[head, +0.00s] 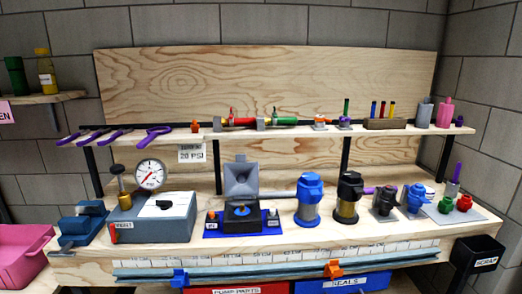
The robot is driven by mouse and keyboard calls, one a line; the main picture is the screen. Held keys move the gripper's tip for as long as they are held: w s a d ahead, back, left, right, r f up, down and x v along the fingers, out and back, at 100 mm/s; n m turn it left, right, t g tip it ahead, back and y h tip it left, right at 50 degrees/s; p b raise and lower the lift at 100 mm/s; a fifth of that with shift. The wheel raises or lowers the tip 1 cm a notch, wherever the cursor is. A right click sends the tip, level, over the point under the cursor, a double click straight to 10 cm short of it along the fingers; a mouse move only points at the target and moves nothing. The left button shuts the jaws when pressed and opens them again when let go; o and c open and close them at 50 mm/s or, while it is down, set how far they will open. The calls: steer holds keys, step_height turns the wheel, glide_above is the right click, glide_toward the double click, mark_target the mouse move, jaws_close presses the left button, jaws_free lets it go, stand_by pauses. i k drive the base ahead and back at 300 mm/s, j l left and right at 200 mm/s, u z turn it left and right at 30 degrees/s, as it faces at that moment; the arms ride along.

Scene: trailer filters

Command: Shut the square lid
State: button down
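A grey square lid (241,179) stands raised at the back of a small dark unit (241,214) in the middle of the workbench. Its face is turned to the front and has a darker square recess. The unit has a blue and black top and sits on a blue base plate (218,231). My gripper is not in view.
Left of the unit stand a grey test box (155,218) with a pressure gauge (151,174) and a blue vise-like block (82,224). Right of it are a blue filter (309,200) and a black-and-yellow filter (348,197). A shelf (270,134) with small parts runs above.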

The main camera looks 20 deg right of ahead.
mark_target(240, 177)
steer(key=l, duration=0.1)
steer(key=i+j+z, duration=0.25)
steer(key=i+j, duration=0.4)
steer(key=i, duration=0.15)
steer(key=i+j+z, duration=0.25)
steer(key=i+j, duration=0.5)
steer(key=j, duration=0.1)
